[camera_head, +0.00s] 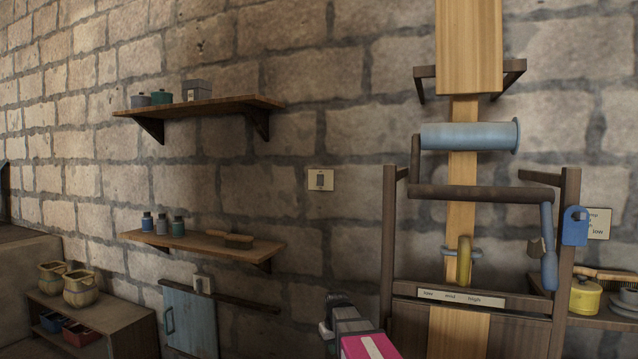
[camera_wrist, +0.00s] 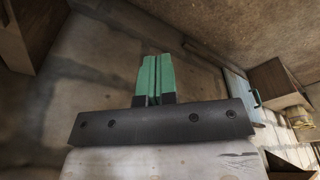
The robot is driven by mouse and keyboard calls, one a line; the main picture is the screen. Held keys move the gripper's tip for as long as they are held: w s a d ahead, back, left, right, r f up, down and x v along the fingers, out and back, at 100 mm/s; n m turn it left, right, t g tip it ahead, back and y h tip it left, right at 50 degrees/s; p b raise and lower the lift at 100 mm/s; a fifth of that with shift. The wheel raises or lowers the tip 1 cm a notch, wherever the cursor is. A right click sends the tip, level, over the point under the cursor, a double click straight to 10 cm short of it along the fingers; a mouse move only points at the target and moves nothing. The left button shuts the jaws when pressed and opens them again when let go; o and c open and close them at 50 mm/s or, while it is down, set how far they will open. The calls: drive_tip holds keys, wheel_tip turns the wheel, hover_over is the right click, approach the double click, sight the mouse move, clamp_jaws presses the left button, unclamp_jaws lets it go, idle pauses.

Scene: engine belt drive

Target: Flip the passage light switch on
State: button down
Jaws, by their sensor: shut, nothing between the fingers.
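The light switch (camera_head: 320,180) is a small pale plate with a darker rocker, set on the stone wall between the shelves and the wooden belt frame. I cannot tell from its rocker whether it is on or off. My gripper (camera_head: 326,330) is low in the head view, below the switch and well apart from it. In the wrist view its two green fingers (camera_wrist: 153,78) are together with nothing between them. The switch cannot be made out in the wrist view.
A belt frame (camera_head: 389,260) with a blue roller (camera_head: 468,135) and crank stands right of the switch. Two wall shelves (camera_head: 200,108) with jars and a brush are to the left. A blue cabinet door (camera_head: 190,320) is lower left. The wall around the switch is clear.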

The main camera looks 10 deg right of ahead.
sight(319, 181)
drive_tip(key=w+r+n+t, duration=0.1)
drive_tip(key=w+r+n, duration=0.1)
drive_tip(key=w+r, duration=1.05)
drive_tip(key=w+r+n+t, duration=0.2)
drive_tip(key=w+r, duration=0.5)
drive_tip(key=r, duration=1.1)
drive_tip(key=w+r+n+t, duration=0.1)
drive_tip(key=w+r+n, duration=0.1)
drive_tip(key=r, duration=1.3)
drive_tip(key=w+a+r+n+t, duration=0.1)
drive_tip(key=w+r+n, duration=0.1)
drive_tip(key=r, duration=1.4)
drive_tip(key=shift+w+y, duration=0.4)
drive_tip(key=shift+a, duration=0.1)
drive_tip(key=x, duration=0.3)
drive_tip(key=w+d+x, duration=0.1)
drive_tip(key=x, duration=0.3)
drive_tip(key=r+x, duration=0.1)
drive_tip(key=x, duration=0.3)
drive_tip(key=shift+w+d+f, duration=0.15)
drive_tip(key=shift+w, duration=0.25)
drive_tip(key=shift+w+d+f, duration=0.1)
drive_tip(key=shift+w+d, duration=0.25)
drive_tip(key=shift+w, duration=0.3)
